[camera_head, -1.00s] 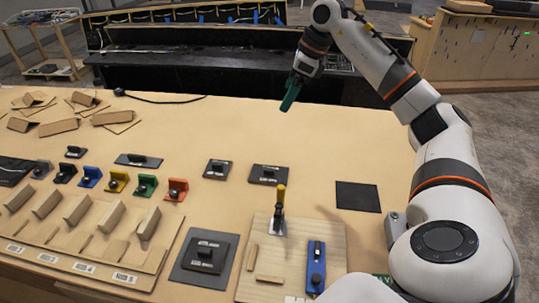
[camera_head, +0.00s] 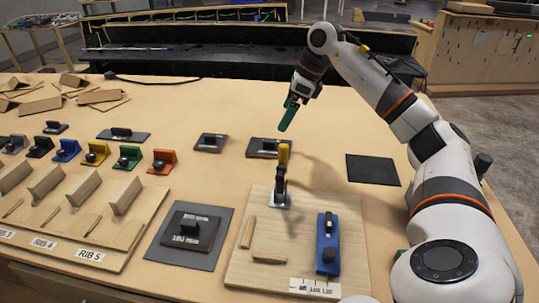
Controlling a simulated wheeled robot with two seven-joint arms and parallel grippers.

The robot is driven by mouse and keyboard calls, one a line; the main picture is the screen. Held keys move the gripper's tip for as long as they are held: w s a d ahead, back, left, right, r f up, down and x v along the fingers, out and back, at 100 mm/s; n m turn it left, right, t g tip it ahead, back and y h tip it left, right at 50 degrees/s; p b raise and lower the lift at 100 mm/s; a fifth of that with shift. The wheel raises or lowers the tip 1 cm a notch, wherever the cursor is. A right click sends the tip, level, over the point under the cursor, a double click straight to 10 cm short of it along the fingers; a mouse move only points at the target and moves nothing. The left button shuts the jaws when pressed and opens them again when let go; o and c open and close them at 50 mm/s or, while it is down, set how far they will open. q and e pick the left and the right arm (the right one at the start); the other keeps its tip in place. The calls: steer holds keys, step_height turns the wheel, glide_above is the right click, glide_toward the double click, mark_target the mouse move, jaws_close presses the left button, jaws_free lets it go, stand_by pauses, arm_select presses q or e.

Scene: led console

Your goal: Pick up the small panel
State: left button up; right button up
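Several dark panels with raised black handles lie on the table; which one is the small panel I cannot tell for sure. Two small ones lie side by side at the middle, a left one (camera_head: 210,142) and a right one (camera_head: 262,153). A longer one (camera_head: 123,134) lies further left, and a larger one (camera_head: 190,227) lies on a grey mat at the front. My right gripper (camera_head: 288,116), with dark green fingers, hangs above and just beyond the right small panel, apart from it and seemingly empty. Its finger gap is not clear from this angle. My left gripper is out of view.
A wooden board (camera_head: 243,262) at the front carries an upright yellow-handled clamp (camera_head: 282,172) and a blue tool (camera_head: 327,242). A flat black sheet (camera_head: 372,169) lies right. Coloured brackets and wooden ribs fill the left. The table's back middle is clear.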

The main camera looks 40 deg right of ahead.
glide_above(270, 141)
steer(key=s+d, duration=0.1)
steer(key=s, duration=0.1)
step_height(270, 141, down, 5)
steer(key=shift+d+f, duration=0.1)
steer(key=shift+d, duration=0.05)
steer(key=x, duration=0.2)
steer(key=p+x, duration=0.1)
steer(key=x, duration=0.2)
steer(key=shift+w, duration=0.3)
steer(key=c, duration=1.1)
